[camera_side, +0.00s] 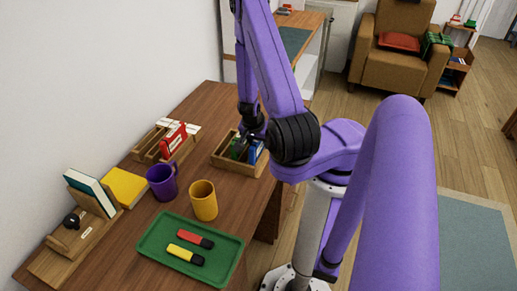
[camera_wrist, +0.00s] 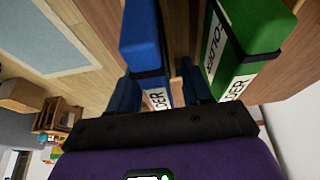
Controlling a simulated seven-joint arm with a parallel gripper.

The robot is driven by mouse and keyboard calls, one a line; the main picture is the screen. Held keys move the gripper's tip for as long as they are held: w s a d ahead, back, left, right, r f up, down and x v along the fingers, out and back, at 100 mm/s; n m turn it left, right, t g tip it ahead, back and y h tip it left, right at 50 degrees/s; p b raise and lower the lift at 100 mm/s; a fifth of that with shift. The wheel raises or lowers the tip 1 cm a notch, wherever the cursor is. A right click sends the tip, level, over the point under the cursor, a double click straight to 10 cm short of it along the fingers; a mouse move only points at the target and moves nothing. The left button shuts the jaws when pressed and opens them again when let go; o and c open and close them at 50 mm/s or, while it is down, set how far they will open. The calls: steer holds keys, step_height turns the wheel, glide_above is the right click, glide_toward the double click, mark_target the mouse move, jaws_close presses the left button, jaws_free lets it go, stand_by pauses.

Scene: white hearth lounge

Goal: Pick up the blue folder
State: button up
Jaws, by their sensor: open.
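The blue folder (camera_wrist: 143,35) stands upright next to a green folder (camera_wrist: 245,35), each with a white label on its side. In the side view, the blue folder (camera_side: 257,150) and the green one stand in a small wooden box (camera_side: 226,161) at the far right of the desk. My gripper (camera_wrist: 158,88) is open, with one finger on each side of the blue folder in the wrist view; one finger is in the gap towards the green folder. Contact cannot be told. My gripper (camera_side: 250,130) is low over the box, partly hidden by my arm.
A wooden rack with a red folder (camera_side: 173,140) stands left of the box. Nearer are a purple mug (camera_side: 161,182), an orange-yellow mug (camera_side: 203,201), a green tray (camera_side: 150,243) with two markers, and books (camera_side: 126,187). A white wall borders the desk's left.

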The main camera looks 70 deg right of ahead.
steer(key=shift+f, duration=0.25)
steer(key=shift+c, duration=0.3)
jaws_close()
